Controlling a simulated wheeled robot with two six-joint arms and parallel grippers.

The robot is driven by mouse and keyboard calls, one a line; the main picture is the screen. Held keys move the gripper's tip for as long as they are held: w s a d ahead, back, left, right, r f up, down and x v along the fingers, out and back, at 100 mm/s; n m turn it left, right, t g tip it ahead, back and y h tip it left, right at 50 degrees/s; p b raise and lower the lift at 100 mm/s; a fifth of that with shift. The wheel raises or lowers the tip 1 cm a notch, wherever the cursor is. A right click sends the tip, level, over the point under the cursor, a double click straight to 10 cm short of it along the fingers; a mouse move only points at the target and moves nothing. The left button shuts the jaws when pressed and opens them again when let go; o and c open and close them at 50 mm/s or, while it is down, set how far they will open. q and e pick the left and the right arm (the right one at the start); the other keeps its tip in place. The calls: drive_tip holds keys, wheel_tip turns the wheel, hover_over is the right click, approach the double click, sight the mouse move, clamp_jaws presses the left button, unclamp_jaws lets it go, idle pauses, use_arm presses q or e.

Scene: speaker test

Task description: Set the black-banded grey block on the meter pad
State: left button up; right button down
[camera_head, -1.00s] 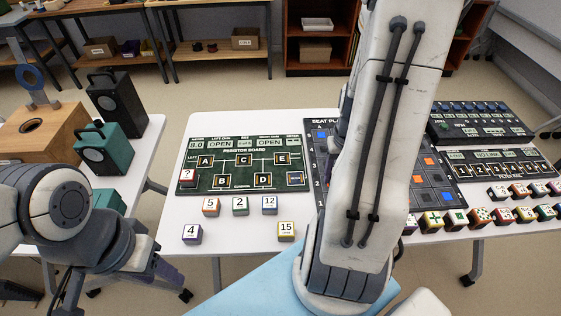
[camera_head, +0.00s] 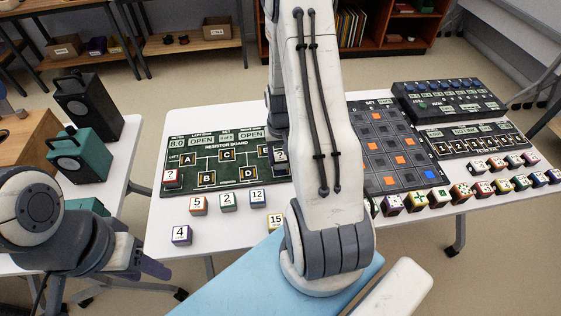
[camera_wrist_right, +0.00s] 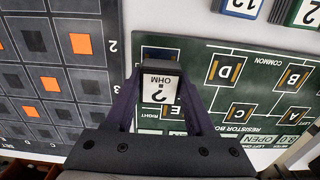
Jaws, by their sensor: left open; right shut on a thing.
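A block with a white "? OHM" top (camera_wrist_right: 161,88) is between the jaws of my right gripper (camera_wrist_right: 160,75), which is shut on it. In the head view this block (camera_head: 280,156) shows at the right end of the resistor board (camera_head: 228,178). Its grey sides and black band are mostly hidden. I cannot tell whether it touches the board. The board's displays show 8.0 at the meter and OPEN at left and right. I cannot pick out the meter pad. My left gripper (camera_head: 155,268) is open and empty, left of the table.
Another "?" block (camera_head: 172,177) with reddish sides sits at the board's left end. Number blocks such as 5 (camera_head: 198,204) and 4 (camera_head: 182,235) stand in front of it. My right arm hides the table's middle.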

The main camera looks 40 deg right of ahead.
drive_tip(key=shift+f, duration=1.1)
drive_tip(key=shift+f, duration=0.1)
drive_tip(key=shift+c, duration=1.3)
unclamp_jaws()
